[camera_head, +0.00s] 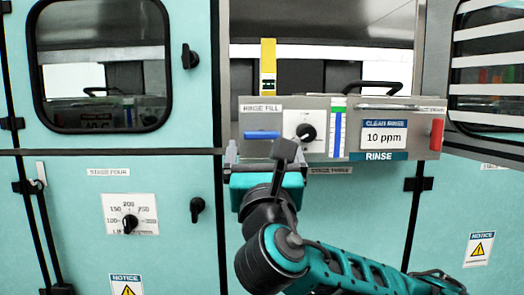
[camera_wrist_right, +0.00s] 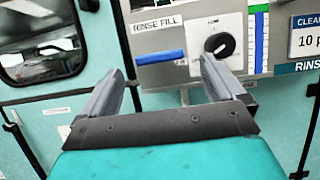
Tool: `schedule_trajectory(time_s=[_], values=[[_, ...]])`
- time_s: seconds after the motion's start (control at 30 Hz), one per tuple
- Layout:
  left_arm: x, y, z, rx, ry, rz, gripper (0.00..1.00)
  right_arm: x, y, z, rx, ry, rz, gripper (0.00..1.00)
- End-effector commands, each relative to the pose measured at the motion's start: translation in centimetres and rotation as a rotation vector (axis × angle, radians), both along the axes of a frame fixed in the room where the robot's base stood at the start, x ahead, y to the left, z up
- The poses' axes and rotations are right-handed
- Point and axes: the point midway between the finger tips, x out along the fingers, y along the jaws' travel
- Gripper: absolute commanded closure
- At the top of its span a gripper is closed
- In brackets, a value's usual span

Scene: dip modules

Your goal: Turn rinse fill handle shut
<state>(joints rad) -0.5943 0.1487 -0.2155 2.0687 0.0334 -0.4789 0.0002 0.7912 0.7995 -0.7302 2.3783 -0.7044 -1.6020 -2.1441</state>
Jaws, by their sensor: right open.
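The rinse fill handle is a blue bar (camera_head: 262,135) lying level under the RINSE FILL label (camera_head: 264,108) on the grey rinse panel. In the right wrist view the blue handle (camera_wrist_right: 160,57) shows ahead, between and beyond the fingers. My right gripper (camera_head: 265,158) is just below the handle in the head view, with its fingers toward the panel. In the wrist view the right gripper (camera_wrist_right: 162,85) is open and empty, its fingers apart. No contact with the handle shows. My left gripper is not in view.
A black knob on a white dial (camera_head: 306,132) sits right of the handle. Farther right are a 10 ppm sign (camera_head: 384,135) and a red handle (camera_head: 437,135). A yellow tag (camera_head: 268,67) stands above the panel. An open windowed door (camera_head: 487,75) is at the right.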

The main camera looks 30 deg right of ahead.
Motion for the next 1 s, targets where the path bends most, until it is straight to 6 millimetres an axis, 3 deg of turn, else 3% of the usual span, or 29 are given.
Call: schedule_trajectory(time_s=[0.23, 0.63, 1.0], values=[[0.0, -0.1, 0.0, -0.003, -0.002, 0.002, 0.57, 2.8, -1.7, 1.4, 0.0, -0.001, -0.001, 0.04], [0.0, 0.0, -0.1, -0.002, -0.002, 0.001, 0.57, 3.4, -2.1, 1.7, 0.001, 0.0, 0.003, 0.04], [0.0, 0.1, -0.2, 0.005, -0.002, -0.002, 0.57, 3.4, -2.0, 1.6, 0.002, 0.0, 0.002, 0.39]])
